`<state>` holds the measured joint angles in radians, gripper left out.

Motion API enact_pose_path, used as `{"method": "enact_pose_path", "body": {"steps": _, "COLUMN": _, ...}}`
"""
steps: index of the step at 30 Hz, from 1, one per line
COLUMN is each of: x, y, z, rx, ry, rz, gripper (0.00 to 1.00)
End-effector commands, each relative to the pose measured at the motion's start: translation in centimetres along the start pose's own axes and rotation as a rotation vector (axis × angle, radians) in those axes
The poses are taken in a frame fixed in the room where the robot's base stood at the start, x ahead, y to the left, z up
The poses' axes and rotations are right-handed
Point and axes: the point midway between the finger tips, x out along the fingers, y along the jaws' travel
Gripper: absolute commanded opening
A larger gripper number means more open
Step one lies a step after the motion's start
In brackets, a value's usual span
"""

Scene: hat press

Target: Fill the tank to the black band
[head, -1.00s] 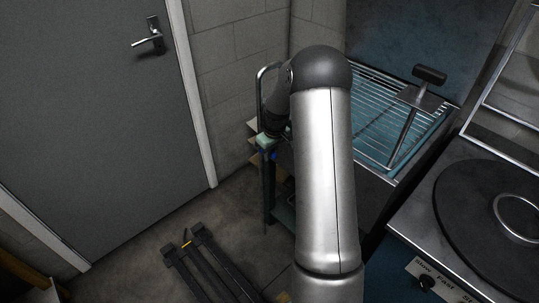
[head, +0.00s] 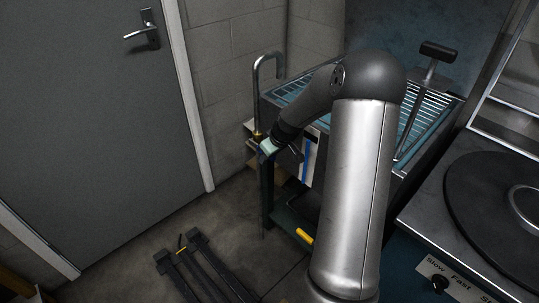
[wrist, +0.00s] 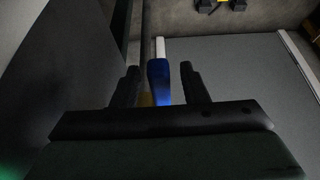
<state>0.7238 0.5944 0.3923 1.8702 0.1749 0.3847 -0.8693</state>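A blue lever-like handle (wrist: 160,82) stands upright between the two dark fingers of my gripper (wrist: 158,72) in the wrist view. The fingers are apart, with a narrow gap on each side of the handle. In the head view my gripper (head: 271,151) is low beside a curved metal pipe (head: 257,95) with a brass fitting at its foot. Right of it, a white panel with a blue vertical strip (head: 306,160) shows on the front of the metal unit, partly behind my arm. I cannot make out a black band. The handle is hidden in the head view.
A wire rack (head: 425,112) and a T-handled tool (head: 438,50) are on the metal unit at the back. A round dark plate (head: 500,205) with a speed knob (head: 439,284) is at the right. A grey door (head: 90,120) is at the left. Some floor is clear.

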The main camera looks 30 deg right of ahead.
Motion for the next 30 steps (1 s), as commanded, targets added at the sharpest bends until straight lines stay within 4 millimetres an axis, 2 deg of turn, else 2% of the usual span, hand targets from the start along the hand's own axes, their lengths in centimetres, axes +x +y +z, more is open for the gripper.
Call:
{"method": "enact_pose_path", "body": {"steps": 7, "x": -0.4, "y": 0.1, "z": -0.1, "rx": 0.0, "ry": 0.0, "rz": 0.001, "gripper": 0.4}}
{"method": "enact_pose_path", "body": {"steps": 11, "x": -2.0, "y": 0.1, "z": -0.1, "rx": 0.0, "ry": 0.002, "rz": 0.003, "gripper": 0.4}}
{"method": "enact_pose_path", "body": {"steps": 24, "x": -12.5, "y": 0.1, "z": -0.1, "rx": 0.0, "ry": 0.002, "rz": 0.005, "gripper": 0.4}}
{"method": "enact_pose_path", "body": {"steps": 30, "x": -15.9, "y": 0.1, "z": -0.1, "rx": 0.0, "ry": 0.001, "rz": 0.003, "gripper": 0.4}}
